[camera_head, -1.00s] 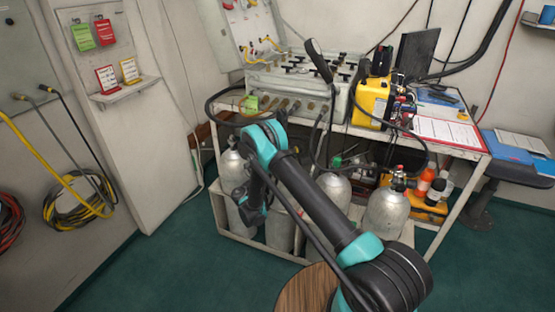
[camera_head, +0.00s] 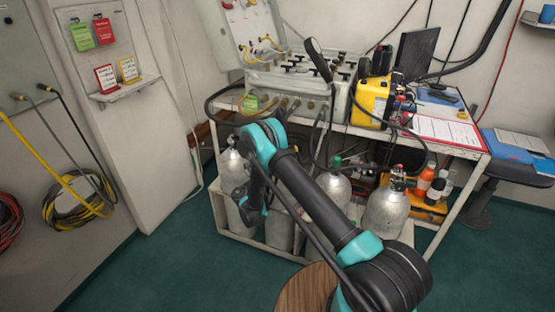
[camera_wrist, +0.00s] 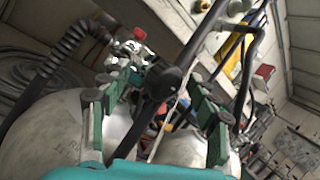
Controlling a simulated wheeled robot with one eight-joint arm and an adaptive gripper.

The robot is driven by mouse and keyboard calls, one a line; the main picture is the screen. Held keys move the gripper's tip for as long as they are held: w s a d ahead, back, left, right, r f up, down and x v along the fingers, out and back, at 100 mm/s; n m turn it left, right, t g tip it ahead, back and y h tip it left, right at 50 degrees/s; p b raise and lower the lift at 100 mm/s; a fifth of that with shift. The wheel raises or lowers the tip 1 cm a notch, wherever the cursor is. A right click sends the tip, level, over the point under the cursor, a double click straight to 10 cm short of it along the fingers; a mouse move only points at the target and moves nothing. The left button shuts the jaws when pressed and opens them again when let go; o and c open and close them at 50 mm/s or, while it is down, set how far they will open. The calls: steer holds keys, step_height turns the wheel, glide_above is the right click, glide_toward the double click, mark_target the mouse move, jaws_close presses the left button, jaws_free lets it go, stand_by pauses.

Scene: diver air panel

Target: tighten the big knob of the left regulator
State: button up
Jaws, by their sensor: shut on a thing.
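My gripper (camera_wrist: 160,78) has two green-and-dark fingers, one on each side of a black rounded knob (camera_wrist: 168,84). It is shut on this knob, which I take to be the left regulator's big knob. Shiny metal fittings with a red part (camera_wrist: 138,34) show just beyond the left finger. Silver cylinders (camera_wrist: 50,125) lie behind the fingers. In the head view my arm reaches down to the left side of the rack. The left cylinder (camera_head: 230,170) shows beside the arm.
The metal rack (camera_head: 455,205) holds several silver cylinders, with a valve panel (camera_head: 285,80) and a yellow unit (camera_head: 369,102) on top. Black hoses (camera_head: 212,101) loop near the arm. A round wooden top (camera_head: 303,292) stands in front. Green floor is clear at the left.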

steer(key=shift+s+d+r, duration=0.1)
steer(key=shift+s+d, duration=0.05)
steer(key=shift+d, duration=0.15)
steer(key=shift+o, duration=0.3)
steer(key=m+g, duration=0.2)
steer(key=m, duration=0.2)
steer(key=shift+r+m+g, duration=0.1)
steer(key=shift+m+g, duration=0.2)
steer(key=shift+g, duration=0.1)
steer(key=m+g, duration=0.1)
steer(key=m, duration=0.2)
steer(key=shift+d+g+y, duration=0.1)
steer(key=shift+g+y, duration=0.3)
steer(key=shift+o, duration=0.5)
steer(key=m+g+y, duration=0.1)
steer(key=m+y, duration=0.1)
steer(key=m, duration=0.1)
steer(key=shift+d+g, duration=0.1)
steer(key=shift+g, duration=0.2)
steer(key=shift+m+y, duration=1)
steer(key=shift+m, duration=0.1)
steer(key=o, duration=0.4)
steer(key=shift+c, duration=0.4)
